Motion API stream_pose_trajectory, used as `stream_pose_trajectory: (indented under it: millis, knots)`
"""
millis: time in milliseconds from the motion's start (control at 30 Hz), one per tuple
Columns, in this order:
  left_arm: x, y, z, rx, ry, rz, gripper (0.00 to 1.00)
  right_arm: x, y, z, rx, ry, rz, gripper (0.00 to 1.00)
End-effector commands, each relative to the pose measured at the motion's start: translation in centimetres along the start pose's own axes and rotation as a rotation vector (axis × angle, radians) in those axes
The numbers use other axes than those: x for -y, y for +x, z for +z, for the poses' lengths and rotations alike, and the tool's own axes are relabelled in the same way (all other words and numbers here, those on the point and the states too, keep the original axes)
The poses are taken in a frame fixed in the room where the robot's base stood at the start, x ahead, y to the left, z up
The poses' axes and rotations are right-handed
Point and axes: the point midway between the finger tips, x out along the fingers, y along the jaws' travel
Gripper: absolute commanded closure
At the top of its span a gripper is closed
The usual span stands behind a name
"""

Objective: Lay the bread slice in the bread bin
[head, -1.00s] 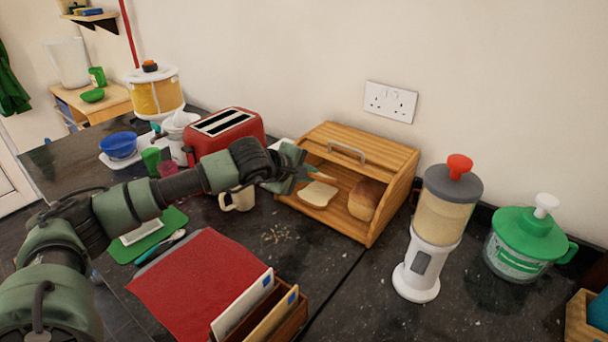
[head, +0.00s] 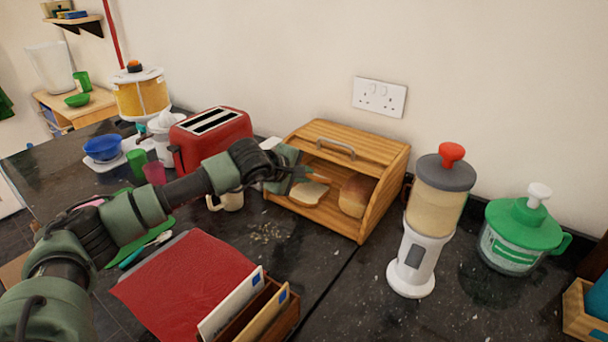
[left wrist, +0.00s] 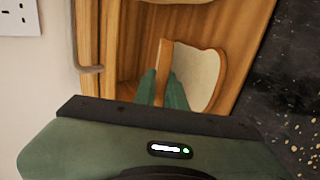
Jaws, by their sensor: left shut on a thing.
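The bread slice (head: 308,194) is pale with a brown crust and lies inside the open front of the wooden bread bin (head: 377,219), left of a loaf. My left gripper (head: 318,177) reaches into the bin from the left, its green fingers shut on the slice. In the left wrist view the fingers (left wrist: 163,92) are at the near edge of the slice (left wrist: 197,75), within the bin's wooden walls (left wrist: 240,20). I cannot tell if the slice touches the bin floor. My right gripper is not in view.
A brown loaf (head: 354,196) sits in the bin's right part. The bin's lid handle (head: 335,148) is above the opening. A red toaster (head: 212,138) and a cream mug (head: 228,200) stand left, close to my arm. A white dispenser (head: 420,255) stands right of the bin.

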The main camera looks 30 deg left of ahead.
Motion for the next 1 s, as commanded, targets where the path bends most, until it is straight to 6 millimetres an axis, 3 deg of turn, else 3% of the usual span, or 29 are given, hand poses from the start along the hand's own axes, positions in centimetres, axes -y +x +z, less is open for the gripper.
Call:
stream_pose_trajectory:
  millis: [167, 200, 267, 633, 1000]
  knots:
    - [0.0, 0.0, 0.0, 0.0, 0.0, 0.0, 1.0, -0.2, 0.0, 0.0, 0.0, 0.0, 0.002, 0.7]
    - [0.0, 0.0, 0.0, 0.0, 0.0, 0.0, 0.78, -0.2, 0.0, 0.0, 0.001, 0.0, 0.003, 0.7]
    - [0.0, 0.0, 0.0, 0.0, 0.0, 0.0, 0.64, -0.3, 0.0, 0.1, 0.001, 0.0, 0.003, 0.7]
    - [0.0, -0.3, 0.0, 0.0, 0.0, 0.0, 0.64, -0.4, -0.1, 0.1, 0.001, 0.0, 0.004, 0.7]
    - [0.0, -3.2, 0.0, 0.0, 0.001, 0.0, 0.64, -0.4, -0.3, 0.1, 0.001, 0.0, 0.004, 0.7]
